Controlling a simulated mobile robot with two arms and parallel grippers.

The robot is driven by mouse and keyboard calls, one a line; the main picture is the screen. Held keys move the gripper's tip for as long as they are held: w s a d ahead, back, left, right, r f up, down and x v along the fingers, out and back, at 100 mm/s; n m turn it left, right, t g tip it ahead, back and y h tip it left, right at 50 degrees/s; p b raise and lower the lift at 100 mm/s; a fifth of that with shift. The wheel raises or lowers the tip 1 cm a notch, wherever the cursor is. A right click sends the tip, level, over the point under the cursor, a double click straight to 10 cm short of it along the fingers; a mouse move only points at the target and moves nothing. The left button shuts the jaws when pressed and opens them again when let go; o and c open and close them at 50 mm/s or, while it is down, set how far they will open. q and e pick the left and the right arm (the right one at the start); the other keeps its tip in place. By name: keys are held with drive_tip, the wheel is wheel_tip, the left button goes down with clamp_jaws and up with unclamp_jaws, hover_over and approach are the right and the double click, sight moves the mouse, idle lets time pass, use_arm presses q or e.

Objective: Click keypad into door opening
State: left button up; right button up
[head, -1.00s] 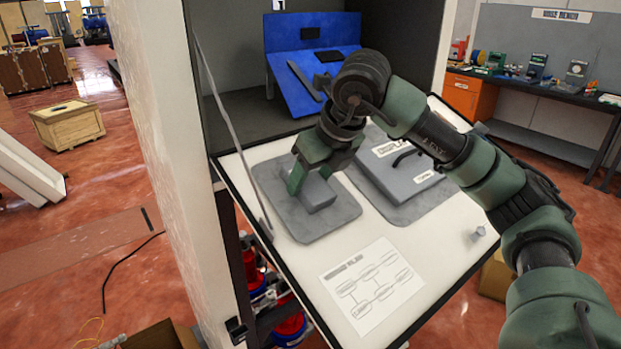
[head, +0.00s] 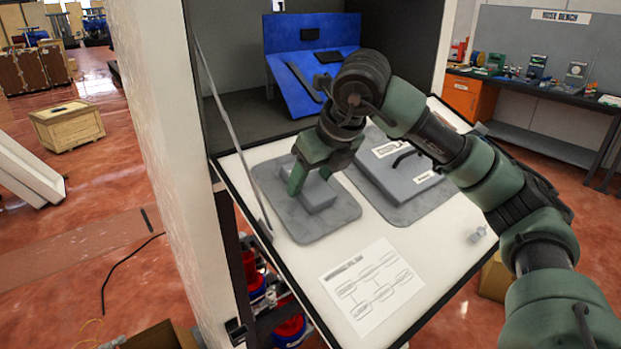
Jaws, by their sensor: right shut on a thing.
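My right gripper (head: 312,182) reaches down from the right and is shut on a small grey block (head: 319,198), which looks like the keypad. The block is at the grey mat (head: 320,228) on the left of the white work board; whether it touches the mat is hard to tell. The gripper hides part of the block. My left gripper is not in view.
A second mat (head: 404,217) to the right carries a labelled grey slab (head: 400,187). A printed diagram sheet (head: 372,287) lies at the front. A small grey piece (head: 478,234) lies near the right edge. A white wall (head: 165,150) bounds the left side.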

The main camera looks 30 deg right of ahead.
drive_tip(key=shift+f, duration=0.25)
idle(0.4)
drive_tip(key=shift+w, duration=0.1)
drive_tip(key=o, duration=1.6)
drive_tip(key=shift+o, duration=0.3)
drive_tip(key=o, duration=0.4)
drive_tip(key=shift+p+v, duration=1.2)
drive_tip(key=shift+v, duration=1.8)
drive_tip(key=shift+a, duration=0.1)
